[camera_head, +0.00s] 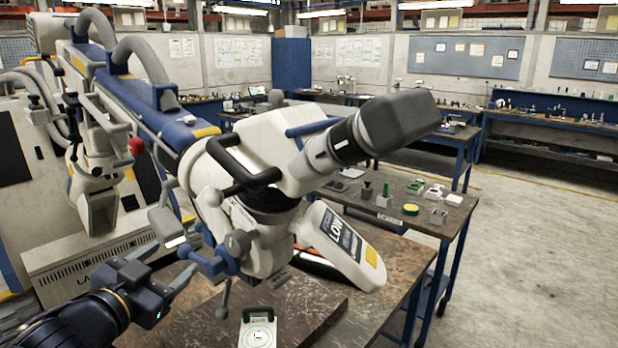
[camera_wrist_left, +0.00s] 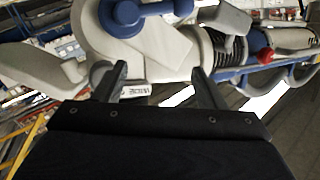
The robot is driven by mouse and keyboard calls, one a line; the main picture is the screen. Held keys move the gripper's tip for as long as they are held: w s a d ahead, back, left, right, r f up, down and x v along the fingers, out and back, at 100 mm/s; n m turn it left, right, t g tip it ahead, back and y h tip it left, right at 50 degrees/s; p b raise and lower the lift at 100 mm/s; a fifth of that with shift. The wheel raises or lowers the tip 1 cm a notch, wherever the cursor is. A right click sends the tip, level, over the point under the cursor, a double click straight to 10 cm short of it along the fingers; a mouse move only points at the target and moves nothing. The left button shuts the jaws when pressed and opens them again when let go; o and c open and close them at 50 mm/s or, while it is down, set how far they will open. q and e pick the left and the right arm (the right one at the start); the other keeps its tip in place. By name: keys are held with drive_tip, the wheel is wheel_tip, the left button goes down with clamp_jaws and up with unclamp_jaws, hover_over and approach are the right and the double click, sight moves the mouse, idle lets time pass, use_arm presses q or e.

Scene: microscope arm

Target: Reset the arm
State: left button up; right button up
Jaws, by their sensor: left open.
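The microscope arm (camera_head: 130,100) is white and blue and comes in from the upper left in the head view. Its white head (camera_head: 250,170) carries a dark grey eyepiece (camera_head: 390,125), a black loop handle (camera_head: 243,165) and small blue knobs. My left gripper (camera_head: 165,268) is at the lower left, just left of the head's lower knobs and levers. In the left wrist view its two fingers (camera_wrist_left: 160,80) are apart with nothing clearly between them, and the white and blue microscope parts (camera_wrist_left: 150,40) show beyond. I cannot tell whether they touch. My right gripper is not in view.
A brown worktable (camera_head: 365,285) lies below the head, with a small white device (camera_head: 257,328) at its front. A second table (camera_head: 445,215) holds small green, yellow and grey items. Benches line the back walls. The floor (camera_head: 540,250) at the right is clear.

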use_arm(q)
drive_tip(key=s+a+f+n+g+y, duration=0.35)
drive_tip(key=s+f+n+g, duration=0.3)
drive_tip(key=s+f, duration=0.5)
drive_tip(key=s+d+f+n+g+h, duration=0.1)
drive_tip(key=s+d+f+g+h, duration=0.2)
drive_tip(key=s+d+f, duration=0.3)
drive_tip(key=s+d+g, duration=0.1)
drive_tip(key=s+d, duration=0.1)
drive_tip(key=s, duration=0.2)
drive_tip(key=shift+s+d+h, duration=0.3)
drive_tip(key=shift+d+h, duration=0.05)
drive_tip(key=shift+n+g, duration=0.25)
